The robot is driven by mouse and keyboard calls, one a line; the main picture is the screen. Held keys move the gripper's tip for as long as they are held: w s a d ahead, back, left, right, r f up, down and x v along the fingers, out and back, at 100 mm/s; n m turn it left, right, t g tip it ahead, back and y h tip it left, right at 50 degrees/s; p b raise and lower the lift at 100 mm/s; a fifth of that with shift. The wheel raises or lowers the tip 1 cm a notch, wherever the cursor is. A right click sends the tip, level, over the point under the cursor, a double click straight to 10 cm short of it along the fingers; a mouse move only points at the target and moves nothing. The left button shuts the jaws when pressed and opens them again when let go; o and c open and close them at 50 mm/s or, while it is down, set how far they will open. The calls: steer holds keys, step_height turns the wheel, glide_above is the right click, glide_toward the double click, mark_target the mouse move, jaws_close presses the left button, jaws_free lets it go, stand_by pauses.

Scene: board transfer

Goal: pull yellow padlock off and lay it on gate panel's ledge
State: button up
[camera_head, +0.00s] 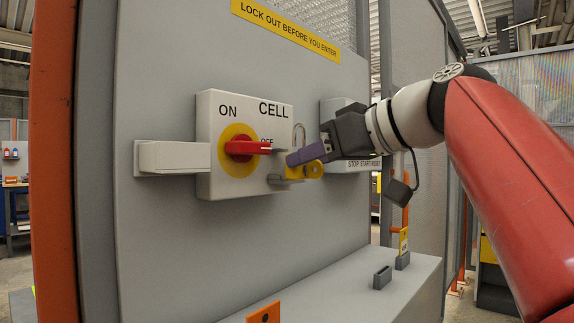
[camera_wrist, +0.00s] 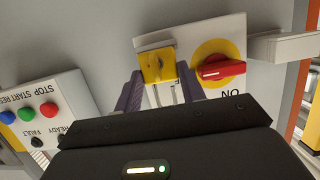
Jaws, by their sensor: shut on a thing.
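The yellow padlock (camera_head: 313,170) is at the lower right edge of the white CELL switch box (camera_head: 226,110). Its grey shackle points up in the head view. In the wrist view the padlock (camera_wrist: 156,66) sits between the two purple fingers of my gripper (camera_wrist: 157,78). My gripper (camera_head: 308,155) is shut on it in front of the panel. A small grey bracket (camera_head: 284,180) shows beside the padlock; I cannot tell whether the shackle still passes through it. The gate panel's ledge (camera_head: 345,285) is the grey shelf below right.
The red switch handle (camera_head: 248,147) on its yellow disc points right, close to my gripper. A stop-start box (camera_head: 340,106) is behind my wrist. On the ledge stand grey blocks (camera_head: 382,277) and an orange piece (camera_head: 264,313); its middle is clear.

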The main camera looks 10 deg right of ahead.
steer(key=shift+s+d, duration=0.1)
steer(key=shift+s, duration=0.05)
steer(key=shift+s+d, duration=0.65)
steer(key=shift+s, duration=0.25)
steer(key=shift+s+d, duration=0.65)
steer(key=shift+s, duration=0.25)
